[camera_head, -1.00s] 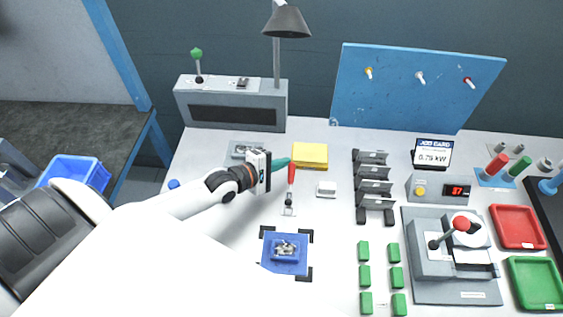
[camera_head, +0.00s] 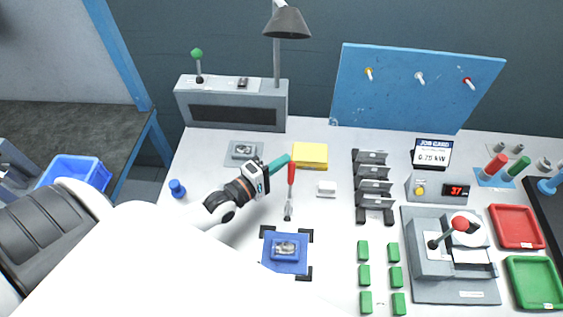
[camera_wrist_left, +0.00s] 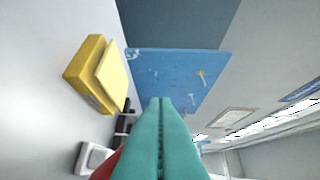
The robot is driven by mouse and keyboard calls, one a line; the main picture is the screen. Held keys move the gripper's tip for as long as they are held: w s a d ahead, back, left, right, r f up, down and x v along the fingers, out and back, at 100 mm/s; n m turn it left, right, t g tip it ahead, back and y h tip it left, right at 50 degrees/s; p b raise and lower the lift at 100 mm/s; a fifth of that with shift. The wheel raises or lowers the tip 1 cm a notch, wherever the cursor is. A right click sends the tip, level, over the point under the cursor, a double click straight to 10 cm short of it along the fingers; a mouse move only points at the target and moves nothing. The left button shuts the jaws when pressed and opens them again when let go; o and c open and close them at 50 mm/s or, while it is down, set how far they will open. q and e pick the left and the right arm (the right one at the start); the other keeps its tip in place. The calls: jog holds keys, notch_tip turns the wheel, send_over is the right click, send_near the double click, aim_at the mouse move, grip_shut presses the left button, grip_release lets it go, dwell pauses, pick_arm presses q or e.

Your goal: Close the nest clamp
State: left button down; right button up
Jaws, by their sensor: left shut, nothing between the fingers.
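The nest clamp (camera_head: 289,207) stands at the back edge of the blue nest (camera_head: 268,262), its red handle (camera_head: 291,172) upright. A silver part (camera_head: 286,246) sits in the nest. I cannot tell from this view whether the clamp's arm presses on the part. My left gripper (camera_head: 288,159) is shut and empty, its teal fingertips beside the top of the red handle, on its left. I cannot tell whether they touch it. In the left wrist view the shut teal fingers (camera_wrist_left: 163,105) fill the lower middle, with a bit of red (camera_wrist_left: 107,165) showing beside them. My right gripper is out of view.
A yellow box (camera_head: 310,155) lies just behind the handle and a small white block (camera_head: 326,188) to its right. A grey rack (camera_head: 373,190) and several green blocks (camera_head: 364,275) stand further right. A blue peg-like item (camera_head: 177,188) is left of my arm.

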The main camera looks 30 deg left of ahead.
pick_arm(q)
jog(key=s+d+r+p, duration=0.2)
jog(key=s+d+p, duration=0.1)
jog(key=s+p, duration=0.1)
jog(key=shift+s+r, duration=0.25)
jog(key=shift+s, duration=0.6)
jog(key=shift+s, duration=0.1)
jog(key=shift+r, duration=0.1)
notch_tip(320, 180, up, 10)
dwell(0.6)
jog(key=shift+a, duration=0.1)
